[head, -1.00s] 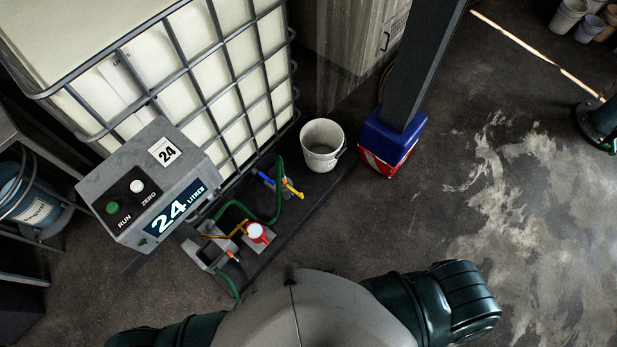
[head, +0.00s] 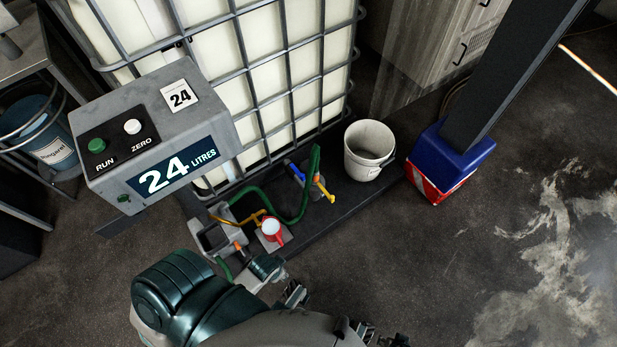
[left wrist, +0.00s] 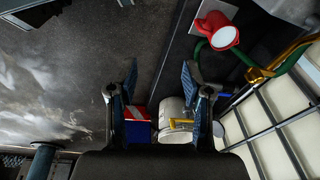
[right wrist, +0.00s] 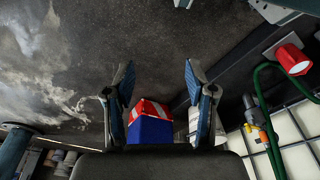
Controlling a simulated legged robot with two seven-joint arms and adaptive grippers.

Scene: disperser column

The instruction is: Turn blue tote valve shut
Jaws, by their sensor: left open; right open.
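The blue tote valve handle (head: 296,172) sits low in front of the caged cream tote (head: 262,40), beside a green hose (head: 303,200) and a yellow lever (head: 325,191).
A red valve or cup with a white top (head: 271,229) stands near the left gripper. A white bucket (head: 368,150) and a blue-and-red box (head: 447,160) around a dark post stand to the right. A grey control box (head: 152,130) reads 24 litres. Floor at right is open.

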